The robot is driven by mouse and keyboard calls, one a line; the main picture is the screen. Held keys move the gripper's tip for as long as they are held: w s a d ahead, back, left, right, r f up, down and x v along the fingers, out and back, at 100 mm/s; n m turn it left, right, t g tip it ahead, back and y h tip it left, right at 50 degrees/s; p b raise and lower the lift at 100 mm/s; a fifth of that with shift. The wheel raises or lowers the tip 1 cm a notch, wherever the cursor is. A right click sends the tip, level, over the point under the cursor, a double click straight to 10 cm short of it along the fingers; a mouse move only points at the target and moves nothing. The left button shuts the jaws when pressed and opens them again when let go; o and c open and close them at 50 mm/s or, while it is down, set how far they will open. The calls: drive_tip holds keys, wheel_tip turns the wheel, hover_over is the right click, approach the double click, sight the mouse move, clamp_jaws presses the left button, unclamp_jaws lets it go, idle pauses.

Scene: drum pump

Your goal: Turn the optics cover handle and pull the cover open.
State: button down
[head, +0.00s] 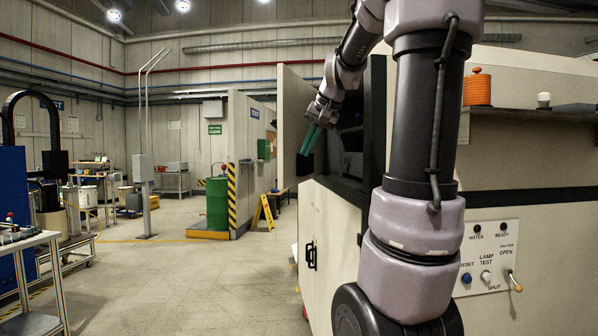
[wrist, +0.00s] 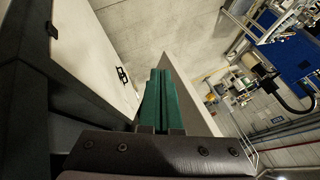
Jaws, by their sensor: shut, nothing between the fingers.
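The optics cover looks like the beige upright panel (head: 291,115) left of the machine's dark opening (head: 350,140) in the head view. It stands swung out from the opening. Its handle does not show in either view. My gripper (head: 311,140) has green fingers and is in front of the opening, close to the panel's inner side; I cannot tell whether they touch. In the wrist view the green fingers (wrist: 157,100) are together and empty, beside a grey panel with a pale edge (wrist: 195,72), probably the same cover.
Below the opening is a beige cabinet front (head: 335,235) with a black handle (head: 311,256), also in the wrist view (wrist: 122,76). A control panel (head: 489,258) is at the right. Open floor (head: 210,285) lies to the left; a green drum (head: 217,203) stands farther back.

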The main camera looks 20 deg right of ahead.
drive_tip(key=w+d, duration=0.4)
drive_tip(key=d, duration=0.1)
approach(288, 182)
wheel_tip(288, 182, down, 4)
drive_tip(key=d, duration=0.2)
drive_tip(key=shift+w+a+r+m+h, duration=0.15)
drive_tip(key=shift+w+a+m+h, duration=0.15)
drive_tip(key=shift+w+a, duration=1.1)
drive_tip(key=shift+w+d, duration=0.1)
